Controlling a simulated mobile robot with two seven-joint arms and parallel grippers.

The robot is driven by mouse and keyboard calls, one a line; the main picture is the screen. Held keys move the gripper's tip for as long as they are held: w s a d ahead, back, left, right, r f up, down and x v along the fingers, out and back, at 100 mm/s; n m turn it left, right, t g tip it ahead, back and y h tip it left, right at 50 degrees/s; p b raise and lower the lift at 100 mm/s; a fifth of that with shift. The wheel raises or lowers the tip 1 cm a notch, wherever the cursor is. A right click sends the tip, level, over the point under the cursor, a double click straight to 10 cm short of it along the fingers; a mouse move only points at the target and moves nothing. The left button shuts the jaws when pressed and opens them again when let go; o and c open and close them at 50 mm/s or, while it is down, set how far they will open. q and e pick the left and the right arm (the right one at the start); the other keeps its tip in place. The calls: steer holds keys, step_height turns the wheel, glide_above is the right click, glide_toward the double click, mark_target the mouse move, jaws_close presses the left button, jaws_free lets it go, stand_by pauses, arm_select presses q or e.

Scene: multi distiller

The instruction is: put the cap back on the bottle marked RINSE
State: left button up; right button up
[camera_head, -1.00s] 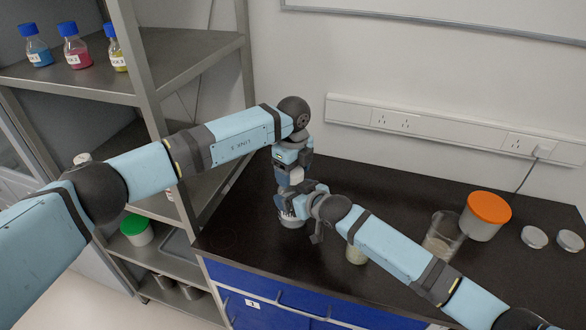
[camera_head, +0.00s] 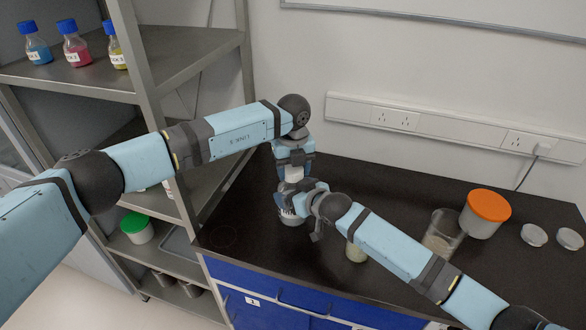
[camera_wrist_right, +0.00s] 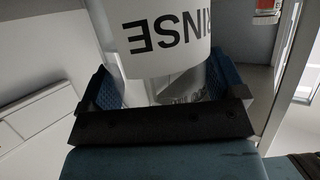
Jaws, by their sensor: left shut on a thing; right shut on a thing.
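The bottle marked RINSE (camera_wrist_right: 175,35) fills the upper middle of the right wrist view, its black lettering upside down there. My right gripper (camera_wrist_right: 165,95) is shut around it, with a finger on each side. In the head view the bottle's pale lower part (camera_head: 292,217) shows at the bench, beside my right gripper (camera_head: 297,200). My left gripper (camera_head: 294,166) is directly above, pointing down and shut on a small white piece (camera_head: 294,174), which looks like the cap. The arms hide the bottle's mouth, so I cannot tell whether cap and bottle touch.
On the dark bench (camera_head: 400,188), a glass beaker (camera_head: 442,235), an orange-lidded tub (camera_head: 485,213) and two round lids (camera_head: 534,235) stand at right. A pale jar (camera_head: 356,252) is partly under my right arm. A metal shelf (camera_head: 180,55) with blue-capped bottles (camera_head: 76,45) stands at left.

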arm_select(q)
steer(key=o, duration=1)
steer(key=shift+r, duration=2.25)
steer(key=shift+c, duration=0.2)
step_height(320, 180, up, 4)
steer(key=shift+f+n, duration=0.25)
steer(key=shift+n, duration=0.75)
